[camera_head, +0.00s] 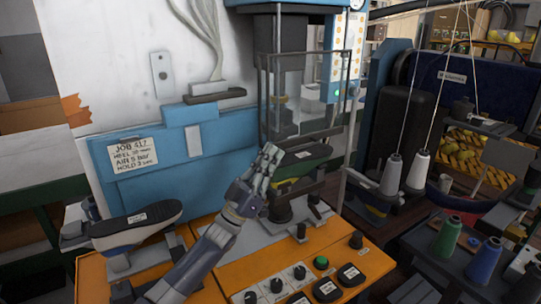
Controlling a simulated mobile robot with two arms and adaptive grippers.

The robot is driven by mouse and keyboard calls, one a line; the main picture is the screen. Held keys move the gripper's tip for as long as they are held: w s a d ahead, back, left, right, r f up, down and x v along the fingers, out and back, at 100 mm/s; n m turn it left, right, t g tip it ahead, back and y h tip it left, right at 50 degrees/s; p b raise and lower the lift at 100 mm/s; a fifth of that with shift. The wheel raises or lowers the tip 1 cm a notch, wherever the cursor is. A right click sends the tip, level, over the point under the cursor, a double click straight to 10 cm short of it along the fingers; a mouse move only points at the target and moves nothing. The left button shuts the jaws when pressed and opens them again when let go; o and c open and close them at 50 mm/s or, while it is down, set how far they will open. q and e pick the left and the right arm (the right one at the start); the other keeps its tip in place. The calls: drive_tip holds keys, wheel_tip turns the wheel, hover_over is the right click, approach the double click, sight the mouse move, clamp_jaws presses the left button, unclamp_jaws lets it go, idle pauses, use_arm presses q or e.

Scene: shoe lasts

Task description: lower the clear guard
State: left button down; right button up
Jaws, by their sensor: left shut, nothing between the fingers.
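The clear guard (316,92) is a see-through panel in a dark frame on the front of the blue press (165,150). It stands upright around the press column, with its lower bar above a shoe last (303,157) on the press's support. My left gripper (269,154) reaches up from below, its fingers shut and empty. Its tips are by the guard's lower left corner; I cannot tell whether they touch it. My right gripper is not in view.
An orange control panel (222,280) with knobs and buttons lies below. A second shoe last (137,222) sits on a stand at left. Thread cones (391,174) and spools (447,236) stand at right. A job card (132,155) is on the press.

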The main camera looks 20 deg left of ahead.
use_arm(q)
wheel_tip(320, 180, down, 12)
drive_tip(key=b, duration=0.9)
